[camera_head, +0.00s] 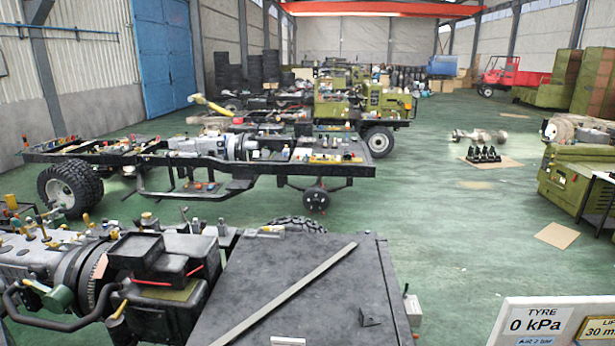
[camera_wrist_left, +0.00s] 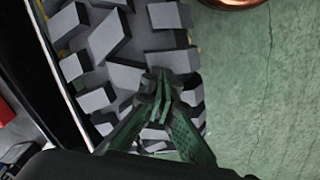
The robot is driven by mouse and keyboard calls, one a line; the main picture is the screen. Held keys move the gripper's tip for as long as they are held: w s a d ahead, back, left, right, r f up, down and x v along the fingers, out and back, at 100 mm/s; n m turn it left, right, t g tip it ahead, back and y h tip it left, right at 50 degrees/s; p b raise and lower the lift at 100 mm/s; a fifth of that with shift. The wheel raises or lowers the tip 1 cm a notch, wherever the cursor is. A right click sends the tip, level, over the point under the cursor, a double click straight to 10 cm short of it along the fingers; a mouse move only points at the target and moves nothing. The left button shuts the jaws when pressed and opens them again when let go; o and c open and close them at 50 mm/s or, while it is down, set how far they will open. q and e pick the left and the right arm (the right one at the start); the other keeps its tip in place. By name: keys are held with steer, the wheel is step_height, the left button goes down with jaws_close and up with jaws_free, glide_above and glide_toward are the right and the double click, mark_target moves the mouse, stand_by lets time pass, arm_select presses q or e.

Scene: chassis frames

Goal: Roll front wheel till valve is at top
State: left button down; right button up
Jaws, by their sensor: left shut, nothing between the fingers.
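In the left wrist view a chunky tyre (camera_wrist_left: 115,45) with grey tread blocks fills the left and middle. My left gripper (camera_wrist_left: 157,80) has its green fingers together, empty, in front of the tread; whether the tips touch it I cannot tell. I see no valve on the tyre. In the head view the top of a tyre (camera_head: 297,223) shows behind the nearest chassis; I cannot tell if it is the same wheel. Neither gripper shows in the head view, and my right gripper is in no view.
In the wrist view green floor (camera_wrist_left: 240,90) lies right of the tyre, with a copper-coloured round object (camera_wrist_left: 230,2) at the top edge. In the head view a dark flat panel (camera_head: 330,285) fills the front, and a "TYRE 0 kPa" sign (camera_head: 540,322) stands lower right.

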arm_select(q)
step_height(320, 180, up, 8)
steer(key=p, duration=0.3)
steer(key=shift+f+p, duration=0.2)
steer(key=shift+p, duration=0.15)
steer(key=shift+w, duration=0.1)
